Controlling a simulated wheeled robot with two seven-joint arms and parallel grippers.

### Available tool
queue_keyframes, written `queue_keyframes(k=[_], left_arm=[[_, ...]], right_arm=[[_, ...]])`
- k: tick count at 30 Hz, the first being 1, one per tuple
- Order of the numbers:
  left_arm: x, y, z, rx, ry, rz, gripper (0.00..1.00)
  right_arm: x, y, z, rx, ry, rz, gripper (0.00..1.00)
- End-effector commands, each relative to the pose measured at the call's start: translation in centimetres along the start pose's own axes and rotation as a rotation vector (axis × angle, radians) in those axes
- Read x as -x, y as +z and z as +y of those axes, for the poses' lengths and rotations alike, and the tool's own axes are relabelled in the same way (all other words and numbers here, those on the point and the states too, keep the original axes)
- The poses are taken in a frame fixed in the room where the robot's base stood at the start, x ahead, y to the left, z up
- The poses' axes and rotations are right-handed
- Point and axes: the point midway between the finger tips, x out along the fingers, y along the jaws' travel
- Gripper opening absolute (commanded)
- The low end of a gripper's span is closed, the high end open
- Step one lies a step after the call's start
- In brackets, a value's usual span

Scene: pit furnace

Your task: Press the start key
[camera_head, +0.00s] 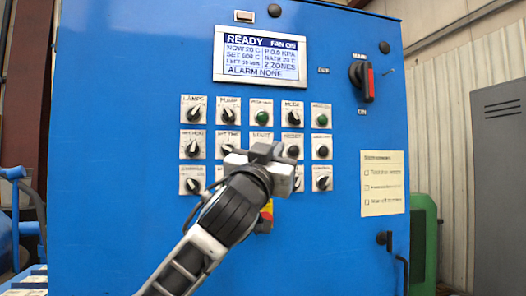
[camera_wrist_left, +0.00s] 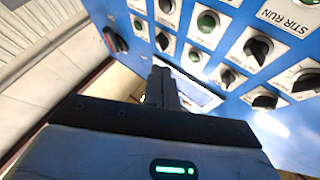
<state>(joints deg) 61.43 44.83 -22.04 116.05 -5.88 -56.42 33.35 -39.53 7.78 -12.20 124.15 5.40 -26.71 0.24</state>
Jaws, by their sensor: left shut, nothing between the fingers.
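The blue cabinet's control panel (camera_head: 330,225) faces me with rows of knobs and buttons. A plate labelled START (camera_head: 261,135) shows in the middle row in the head view. Its lower part is hidden behind my left gripper (camera_head: 270,151), so I cannot see the key itself. My left gripper is shut and empty, in front of the panel; I cannot tell whether it touches. In the left wrist view the shut fingers (camera_wrist_left: 164,86) stand before the panel, close to the screen in the picture. I cannot identify the start key there. My right gripper is not in view.
The display (camera_head: 260,55) reads READY and ALARM NONE. A red-handled main switch (camera_head: 366,82) is at the upper right. A red and yellow control (camera_head: 265,217) sits below my gripper, partly hidden. A paper note (camera_head: 382,184) is on the right. Neighbouring knobs are close around the gripper.

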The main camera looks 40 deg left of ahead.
Motion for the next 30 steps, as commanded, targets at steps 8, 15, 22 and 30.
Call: queue_keyframes(k=[8,15,22,30], left_arm=[[-2.8,2.0,-2.1,-0.003,-0.003,-0.003,0.0],[-4.7,3.4,-3.5,0.0,-0.001,-0.002,0.0],[-5.4,3.9,-4.0,0.0,0.0,-0.001,0.0],[-5.4,4.0,-4.0,0.0,0.0,0.0,0.0]], right_arm=[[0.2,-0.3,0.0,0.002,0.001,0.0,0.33],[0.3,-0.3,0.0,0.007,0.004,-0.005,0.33],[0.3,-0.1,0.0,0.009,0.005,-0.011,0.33],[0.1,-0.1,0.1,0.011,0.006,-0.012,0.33]])
